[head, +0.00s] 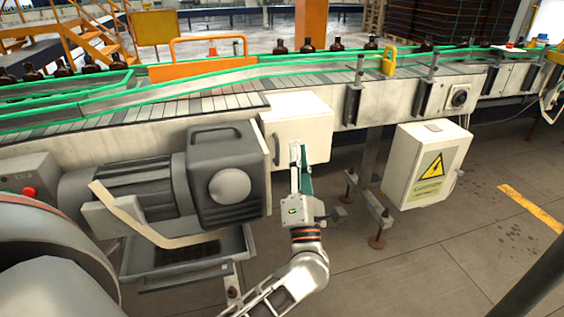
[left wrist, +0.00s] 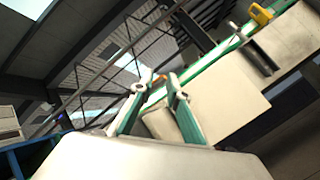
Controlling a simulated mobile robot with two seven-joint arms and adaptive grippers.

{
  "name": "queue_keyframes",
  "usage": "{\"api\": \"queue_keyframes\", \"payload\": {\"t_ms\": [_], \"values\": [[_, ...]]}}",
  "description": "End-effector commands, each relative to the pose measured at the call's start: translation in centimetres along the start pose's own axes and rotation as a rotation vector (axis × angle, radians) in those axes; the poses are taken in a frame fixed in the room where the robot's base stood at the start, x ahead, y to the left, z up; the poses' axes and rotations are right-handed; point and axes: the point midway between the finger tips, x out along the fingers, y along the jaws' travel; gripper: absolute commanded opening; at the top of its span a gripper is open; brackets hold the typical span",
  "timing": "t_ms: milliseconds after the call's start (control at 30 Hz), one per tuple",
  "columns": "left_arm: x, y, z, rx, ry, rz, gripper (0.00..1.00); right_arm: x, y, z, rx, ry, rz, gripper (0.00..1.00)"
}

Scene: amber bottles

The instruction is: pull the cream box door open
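The cream box (head: 312,115) is fixed to the side of the conveyor, right of the grey motor. Its front face looks flush and shut, with a dark upright handle (head: 276,150) near the left edge. My left gripper (head: 299,150) is in front of that face, a little right of the handle, fingers pointing up and away. In the left wrist view the two green-padded fingers (left wrist: 157,86) stand apart with nothing seen held between them. A large pale box face (left wrist: 225,100) shows beyond them there. I cannot tell whether a finger touches the box. My right gripper is not in view.
The grey motor (head: 222,180) stands close on the left of the box. A conveyor (head: 200,105) with amber bottles runs above. A cream cabinet with a yellow warning sign (head: 405,165) stands to the right, past a conveyor leg (head: 368,185). The floor in front (head: 400,260) is clear.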

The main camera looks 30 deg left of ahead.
Motion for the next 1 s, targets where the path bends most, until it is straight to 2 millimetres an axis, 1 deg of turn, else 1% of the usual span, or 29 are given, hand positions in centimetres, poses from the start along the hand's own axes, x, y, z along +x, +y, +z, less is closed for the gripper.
{"api": "queue_keyframes", "payload": {"t_ms": [33, 100, 200, 300, 400, 533, 633, 1000], "values": [[0.6, -1.4, -1.7, -0.122, 0.100, 0.011, 0.16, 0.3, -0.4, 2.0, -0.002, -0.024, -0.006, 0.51], [1.5, -2.5, -3.6, -0.291, 0.241, 0.031, 0.16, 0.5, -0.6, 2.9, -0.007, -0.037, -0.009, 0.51], [1.9, -4.6, -5.7, -0.489, 0.415, 0.047, 0.16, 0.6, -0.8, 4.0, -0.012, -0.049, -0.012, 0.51], [1.7, -6.7, -6.8, -0.638, 0.555, 0.056, 0.16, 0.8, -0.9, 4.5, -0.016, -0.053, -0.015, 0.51], [1.3, -8.4, -7.5, -0.738, 0.655, 0.061, 0.16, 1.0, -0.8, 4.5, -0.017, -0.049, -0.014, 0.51], [1.2, -9.4, -7.8, -0.799, 0.720, 0.064, 0.16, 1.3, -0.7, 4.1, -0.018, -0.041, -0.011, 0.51], [1.8, -9.6, -8.2, -0.811, 0.731, 0.067, 0.16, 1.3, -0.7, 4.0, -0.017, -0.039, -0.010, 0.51], [5.8, -10.7, -11.6, -0.807, 0.727, 0.067, 0.16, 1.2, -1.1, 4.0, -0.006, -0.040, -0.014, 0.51]]}}
